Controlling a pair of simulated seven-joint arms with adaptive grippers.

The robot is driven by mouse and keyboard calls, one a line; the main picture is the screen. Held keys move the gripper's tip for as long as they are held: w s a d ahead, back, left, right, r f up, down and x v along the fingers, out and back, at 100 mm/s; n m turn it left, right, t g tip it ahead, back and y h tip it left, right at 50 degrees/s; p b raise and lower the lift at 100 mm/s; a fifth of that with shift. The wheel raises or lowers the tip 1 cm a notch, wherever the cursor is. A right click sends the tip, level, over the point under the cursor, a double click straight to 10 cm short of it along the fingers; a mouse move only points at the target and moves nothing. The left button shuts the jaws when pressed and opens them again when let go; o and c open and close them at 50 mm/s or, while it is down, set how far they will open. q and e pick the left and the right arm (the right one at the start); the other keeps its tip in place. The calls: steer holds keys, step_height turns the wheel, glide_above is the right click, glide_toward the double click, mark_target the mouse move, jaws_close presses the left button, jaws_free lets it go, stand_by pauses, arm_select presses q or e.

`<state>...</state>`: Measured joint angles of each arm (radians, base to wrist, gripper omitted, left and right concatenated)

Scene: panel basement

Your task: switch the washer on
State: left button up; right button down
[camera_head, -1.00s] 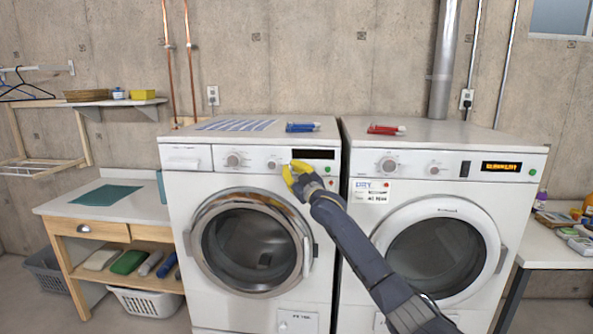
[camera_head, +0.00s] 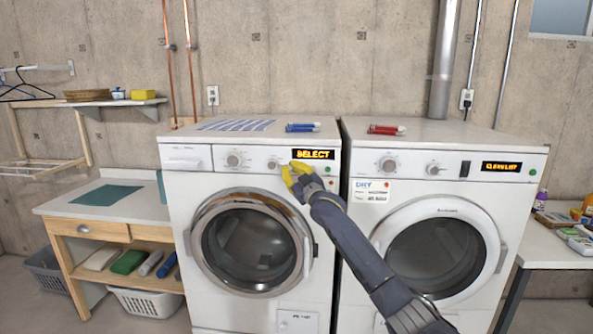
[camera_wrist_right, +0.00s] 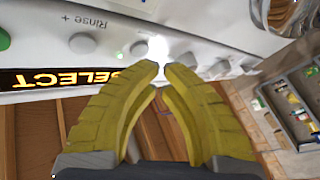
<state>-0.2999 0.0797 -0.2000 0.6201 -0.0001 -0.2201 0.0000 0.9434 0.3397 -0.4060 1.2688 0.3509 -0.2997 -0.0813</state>
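The washer (camera_head: 183,200) is the white front-loader on the left in the head view, its round door (camera_head: 252,250) shut. Its display (camera_head: 313,154) is lit and reads SELECT; it also shows upside down in the right wrist view (camera_wrist_right: 60,78). My right gripper (camera_head: 291,170) is at the washer's control panel, just left of and below the display. In the wrist view its yellow fingertips (camera_wrist_right: 163,68) are nearly together with nothing held between them, by a bright white light on the panel. Whether they touch the panel is unclear. My left gripper is out of view.
The dryer (camera_head: 365,245) stands close on the right, its display (camera_head: 501,167) lit. A blue tube (camera_head: 302,128) lies on the washer and a red tube (camera_head: 386,130) on the dryer. A wooden bench (camera_head: 110,232) stands at the left.

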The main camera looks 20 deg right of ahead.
steer(key=shift+s, duration=0.1)
steer(key=shift+s+a, duration=0.4)
steer(key=shift+s, duration=0.5)
steer(key=shift+s+a, duration=0.35)
steer(key=shift+s, duration=0.6)
steer(key=shift+s+a, duration=0.4)
steer(key=shift+s, duration=0.5)
